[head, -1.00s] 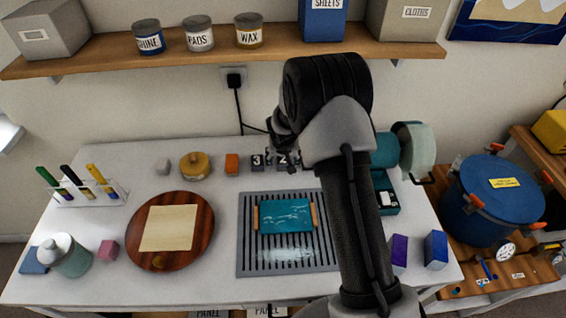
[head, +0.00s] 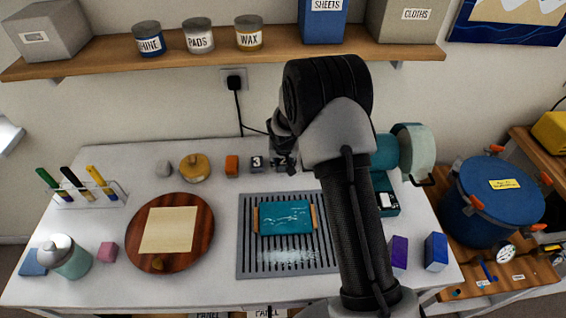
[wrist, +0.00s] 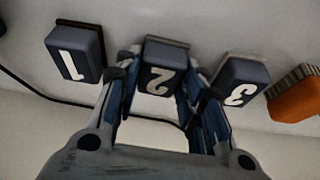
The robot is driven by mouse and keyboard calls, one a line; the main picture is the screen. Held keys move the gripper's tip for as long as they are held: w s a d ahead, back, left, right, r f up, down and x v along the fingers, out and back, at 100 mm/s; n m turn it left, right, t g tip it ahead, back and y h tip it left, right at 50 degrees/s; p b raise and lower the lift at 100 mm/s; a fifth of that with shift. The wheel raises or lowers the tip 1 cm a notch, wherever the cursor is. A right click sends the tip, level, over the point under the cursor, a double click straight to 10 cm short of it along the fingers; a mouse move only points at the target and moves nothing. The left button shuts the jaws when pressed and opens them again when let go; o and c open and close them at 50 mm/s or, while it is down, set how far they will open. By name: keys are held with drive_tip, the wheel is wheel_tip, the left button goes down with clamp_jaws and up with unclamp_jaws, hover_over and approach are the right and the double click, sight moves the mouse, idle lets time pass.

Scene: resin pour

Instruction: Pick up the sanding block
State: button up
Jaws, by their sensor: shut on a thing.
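Dark blue-grey blocks with white numbers and a thin brown layer on one face stand in a row at the back of the white table. In the wrist view, the block marked 2 (wrist: 160,66) is between the fingers of my gripper (wrist: 157,78), which is shut on it. Block 1 (wrist: 75,60) is just to its left and block 3 (wrist: 238,78) to its right. In the head view, block 3 (head: 257,165) shows plainly. My gripper (head: 285,160) partly covers block 2, and my arm hides block 1.
An orange block (head: 232,165) and a yellow round container (head: 195,168) stand left of the row. A teal tray-like piece (head: 286,218) lies on a grey slatted grate (head: 247,262) in front. A round wooden board (head: 199,230) is to the left. The wall is close behind.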

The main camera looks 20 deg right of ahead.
sight(283, 162)
wheel_tip(283, 162, up, 10)
drive_tip(key=p, duration=0.2)
drive_tip(key=shift+p, duration=0.3)
drive_tip(key=o, duration=0.5)
drive_tip(key=shift+c, duration=0.2)
drive_tip(key=c, duration=0.3)
drive_tip(key=shift+c, duration=0.2)
